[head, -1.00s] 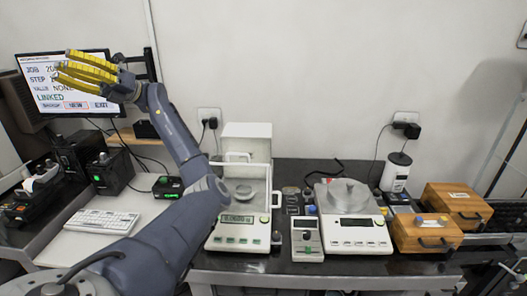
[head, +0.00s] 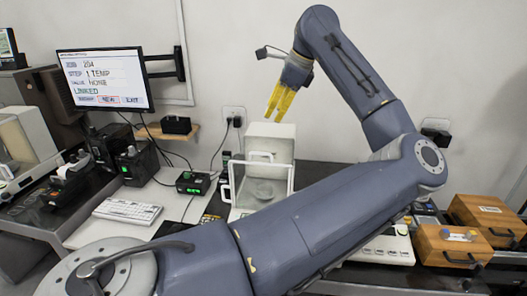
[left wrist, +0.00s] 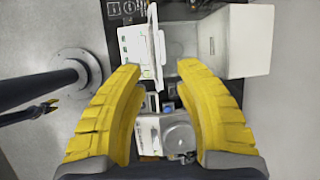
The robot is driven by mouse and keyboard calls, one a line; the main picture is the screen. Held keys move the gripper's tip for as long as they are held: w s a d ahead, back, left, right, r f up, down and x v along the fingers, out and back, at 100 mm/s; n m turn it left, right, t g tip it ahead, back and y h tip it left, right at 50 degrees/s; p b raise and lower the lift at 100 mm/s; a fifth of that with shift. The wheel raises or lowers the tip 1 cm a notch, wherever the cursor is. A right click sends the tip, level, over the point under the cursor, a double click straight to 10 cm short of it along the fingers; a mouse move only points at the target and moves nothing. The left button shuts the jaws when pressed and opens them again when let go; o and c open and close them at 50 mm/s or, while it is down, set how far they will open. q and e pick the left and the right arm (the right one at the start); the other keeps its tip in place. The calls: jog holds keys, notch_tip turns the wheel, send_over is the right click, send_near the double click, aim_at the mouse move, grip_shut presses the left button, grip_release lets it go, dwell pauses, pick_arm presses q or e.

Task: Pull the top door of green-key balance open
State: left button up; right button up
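The balance with the tall white draft shield (head: 265,143) stands left of centre on the dark table, and its glass-walled chamber (head: 262,188) shows a round pan inside. My left arm hides its front keys in the head view. In the left wrist view its white front part (left wrist: 136,45) and shield box (left wrist: 235,40) lie beyond the fingertips. My left gripper (head: 274,108) is above the balance, with yellow fingers pointing down. In the left wrist view the gripper (left wrist: 158,68) is open and empty, its fingers spread apart.
A second balance with a round pan (left wrist: 178,136) stands beside the first. Wooden boxes (head: 453,240) are at the right. A monitor (head: 103,80), keyboard (head: 128,211) and small black device with a green display (head: 192,183) are at the left.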

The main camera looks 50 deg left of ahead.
pick_arm(q)
jog(key=x, duration=1.1)
jog(key=w+x, duration=0.1)
jog(key=x, duration=0.5)
jog(key=shift+d+f, duration=0.2)
jog(key=shift+d, duration=0.15)
grip_shut()
